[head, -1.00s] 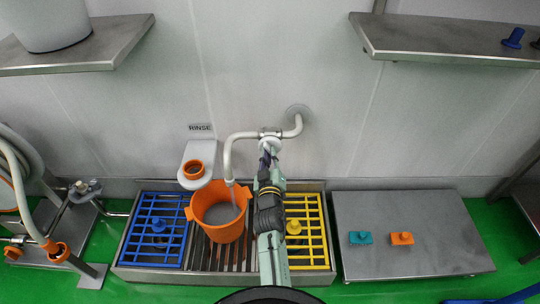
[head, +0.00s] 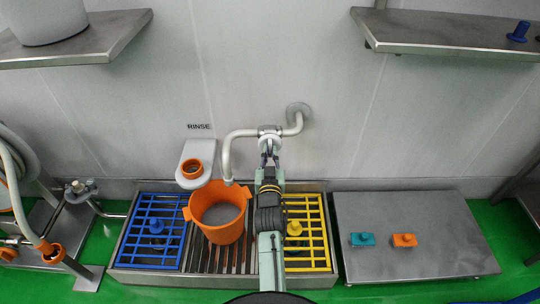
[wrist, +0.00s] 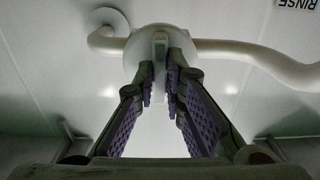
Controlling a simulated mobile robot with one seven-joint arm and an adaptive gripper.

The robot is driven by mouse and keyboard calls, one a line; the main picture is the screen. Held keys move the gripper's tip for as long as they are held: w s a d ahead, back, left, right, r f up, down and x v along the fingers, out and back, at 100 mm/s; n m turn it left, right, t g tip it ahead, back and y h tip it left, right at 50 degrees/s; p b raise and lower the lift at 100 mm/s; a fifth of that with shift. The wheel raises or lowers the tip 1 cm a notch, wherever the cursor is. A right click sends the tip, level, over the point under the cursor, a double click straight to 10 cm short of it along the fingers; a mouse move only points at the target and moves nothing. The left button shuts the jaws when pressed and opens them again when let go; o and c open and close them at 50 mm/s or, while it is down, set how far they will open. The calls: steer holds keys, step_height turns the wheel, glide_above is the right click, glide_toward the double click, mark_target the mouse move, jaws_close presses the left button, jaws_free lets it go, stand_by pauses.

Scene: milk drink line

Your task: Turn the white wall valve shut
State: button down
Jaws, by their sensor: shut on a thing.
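The white wall valve (head: 268,131) sits in a white pipe on the wall. The pipe's spout (head: 227,165) bends down over the orange bucket (head: 204,228), which holds greyish liquid. No stream shows below the spout. My gripper (head: 269,153) reaches up to the valve from below. In the wrist view the valve (wrist: 137,58) is straight ahead, and my purple-padded fingers (wrist: 160,90) are closed on either side of its narrow white handle (wrist: 160,48). The fingers partly hide the handle.
The bucket stands on a drain grate between a blue grid (head: 137,226) and a yellow grid (head: 318,235). A steel platform (head: 420,220) with a teal and an orange block is at the right. Steel shelves (head: 440,30) overhang at both upper sides.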

stand_by(0.3)
steer(key=c, duration=1.7)
jaws_free()
steer(key=shift+o, duration=0.2)
steer(key=s, duration=0.7)
steer(key=shift+s, duration=0.2)
steer(key=shift+a+r, duration=0.1)
